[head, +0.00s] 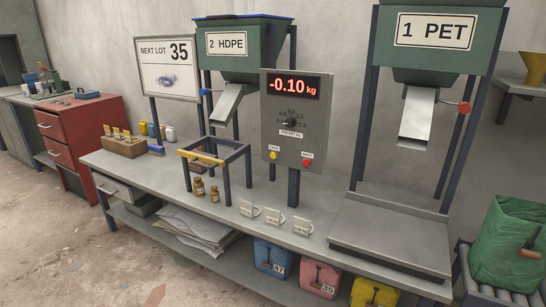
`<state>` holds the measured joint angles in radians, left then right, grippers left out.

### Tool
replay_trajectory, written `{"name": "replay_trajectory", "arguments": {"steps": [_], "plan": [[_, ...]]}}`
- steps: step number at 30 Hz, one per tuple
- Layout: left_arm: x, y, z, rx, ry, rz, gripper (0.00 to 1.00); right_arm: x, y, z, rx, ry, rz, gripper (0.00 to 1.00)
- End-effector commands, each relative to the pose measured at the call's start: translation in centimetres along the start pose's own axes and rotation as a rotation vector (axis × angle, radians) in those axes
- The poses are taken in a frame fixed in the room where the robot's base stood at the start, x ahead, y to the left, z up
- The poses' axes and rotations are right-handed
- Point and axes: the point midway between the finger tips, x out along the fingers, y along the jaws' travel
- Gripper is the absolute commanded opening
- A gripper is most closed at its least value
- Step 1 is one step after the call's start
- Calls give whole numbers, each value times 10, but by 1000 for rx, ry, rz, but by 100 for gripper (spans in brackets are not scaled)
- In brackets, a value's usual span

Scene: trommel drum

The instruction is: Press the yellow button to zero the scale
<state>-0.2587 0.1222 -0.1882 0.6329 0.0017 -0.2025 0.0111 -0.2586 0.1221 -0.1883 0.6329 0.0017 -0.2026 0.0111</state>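The grey scale control box (290,120) stands on a post at the back of the bench. Its red display (292,86) reads -0.10 kg. The yellow button (273,155) is at the lower left of its front, under a small label. Neither of my grippers is in view.
Chutes (417,115) hang from the green hoppers (437,40). A green bag (505,240) stands at the right.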

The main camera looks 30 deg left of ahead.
Motion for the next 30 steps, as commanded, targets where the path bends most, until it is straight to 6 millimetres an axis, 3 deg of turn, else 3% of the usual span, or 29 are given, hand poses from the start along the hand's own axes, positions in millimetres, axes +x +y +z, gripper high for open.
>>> {"name": "replay_trajectory", "arguments": {"steps": [1,6,30], "plan": [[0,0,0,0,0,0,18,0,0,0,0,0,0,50],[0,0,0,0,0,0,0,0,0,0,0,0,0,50],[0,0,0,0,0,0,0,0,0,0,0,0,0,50]]}}
